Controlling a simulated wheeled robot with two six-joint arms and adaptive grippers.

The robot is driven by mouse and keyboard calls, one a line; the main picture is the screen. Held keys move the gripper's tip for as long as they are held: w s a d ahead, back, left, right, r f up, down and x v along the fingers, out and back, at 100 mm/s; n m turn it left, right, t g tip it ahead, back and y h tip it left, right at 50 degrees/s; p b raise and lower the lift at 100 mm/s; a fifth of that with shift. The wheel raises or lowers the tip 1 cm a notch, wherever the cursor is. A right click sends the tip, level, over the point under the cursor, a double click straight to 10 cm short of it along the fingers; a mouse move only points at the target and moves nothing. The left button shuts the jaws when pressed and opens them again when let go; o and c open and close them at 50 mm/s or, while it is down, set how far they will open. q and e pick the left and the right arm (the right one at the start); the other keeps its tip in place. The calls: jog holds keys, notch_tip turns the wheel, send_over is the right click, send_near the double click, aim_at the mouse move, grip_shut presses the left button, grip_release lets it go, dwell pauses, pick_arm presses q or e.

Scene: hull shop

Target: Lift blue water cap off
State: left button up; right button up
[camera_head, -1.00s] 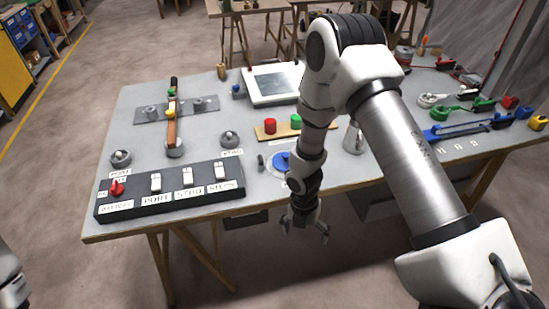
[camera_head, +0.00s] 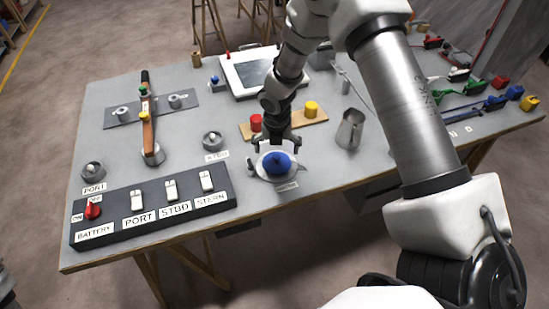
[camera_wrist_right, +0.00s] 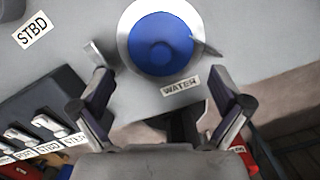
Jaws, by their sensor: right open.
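The blue water cap (camera_head: 277,163) sits on a round light-grey fitting (camera_head: 262,174) near the table's front edge. In the right wrist view the cap (camera_wrist_right: 160,44) is at the top centre, with the WATER label (camera_wrist_right: 181,86) below it. My right gripper (camera_head: 277,143) is open and empty, just behind and above the cap in the head view, its fingers spread. In the right wrist view the gripper (camera_wrist_right: 160,78) has the cap beyond its fingertips, not between them. I cannot tell whether the fingers touch anything. My left gripper is not shown.
The switch panel (camera_head: 150,212) lies to the left. Behind the cap, a wooden strip (camera_head: 284,126) holds a red cap (camera_head: 256,122) and a yellow cap (camera_head: 311,109). A metal jug (camera_head: 350,129) stands to the right. A small metal piece (camera_wrist_right: 97,52) is left of the fitting.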

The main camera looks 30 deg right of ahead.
aim_at(277, 157)
jog(key=f, duration=0.3)
jog(key=w+f, duration=0.1)
jog(key=f, duration=0.1)
jog(key=shift+d+f+p, duration=0.1)
jog(key=shift+d+p, duration=0.2)
jog(key=shift+d, duration=0.05)
jog(key=shift+s+a+r, duration=0.1)
jog(key=shift+s+r, duration=0.1)
jog(key=shift+r, duration=0.05)
jog(key=shift+c, duration=1.3)
jog(key=shift+s, duration=0.15)
grip_shut()
